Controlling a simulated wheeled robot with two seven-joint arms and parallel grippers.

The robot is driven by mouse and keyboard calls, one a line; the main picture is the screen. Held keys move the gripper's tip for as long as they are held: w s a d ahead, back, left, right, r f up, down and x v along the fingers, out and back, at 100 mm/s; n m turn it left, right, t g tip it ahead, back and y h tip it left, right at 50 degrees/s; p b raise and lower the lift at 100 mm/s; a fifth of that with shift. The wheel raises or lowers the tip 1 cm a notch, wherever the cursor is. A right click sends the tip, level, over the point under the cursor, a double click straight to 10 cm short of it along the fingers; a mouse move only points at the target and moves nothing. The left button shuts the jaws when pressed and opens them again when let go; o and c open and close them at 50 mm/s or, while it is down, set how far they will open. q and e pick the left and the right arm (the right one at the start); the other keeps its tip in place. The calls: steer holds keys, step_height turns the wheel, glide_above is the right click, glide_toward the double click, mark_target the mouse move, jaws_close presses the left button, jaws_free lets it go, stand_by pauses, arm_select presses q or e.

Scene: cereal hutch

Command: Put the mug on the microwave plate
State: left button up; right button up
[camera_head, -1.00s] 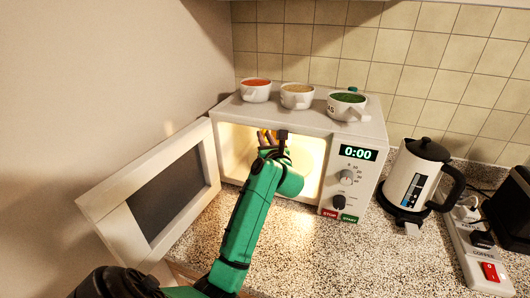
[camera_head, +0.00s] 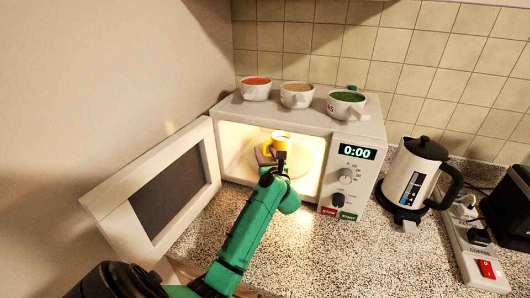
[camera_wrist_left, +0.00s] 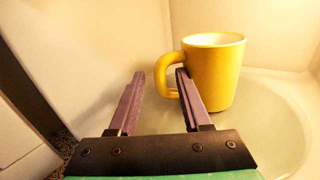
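The yellow mug (camera_head: 282,143) is inside the open microwave (camera_head: 235,145). In the left wrist view the mug (camera_wrist_left: 217,75) stands upright on the round glass plate (camera_wrist_left: 275,120), its handle pointing left. My left gripper (camera_head: 267,156) is inside the microwave, in front of the mug. In the left wrist view its purple fingers (camera_wrist_left: 160,80) are spread apart. The right finger overlaps the handle's edge in the picture; whether it touches the handle or passes through it I cannot tell. My right gripper is not in view.
The microwave door (camera_head: 160,195) stands open to the left. Three filled cups, with red (camera_head: 256,90), tan (camera_head: 297,97) and green (camera_head: 346,105) contents, sit on top. A kettle (camera_head: 412,180) and power strip (camera_head: 478,245) are at the right. The front counter (camera_head: 330,255) is clear.

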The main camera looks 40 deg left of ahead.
arm_select(q)
steer(key=shift+r, duration=0.1)
steer(key=b+v, duration=0.3)
steer(key=v, duration=0.9)
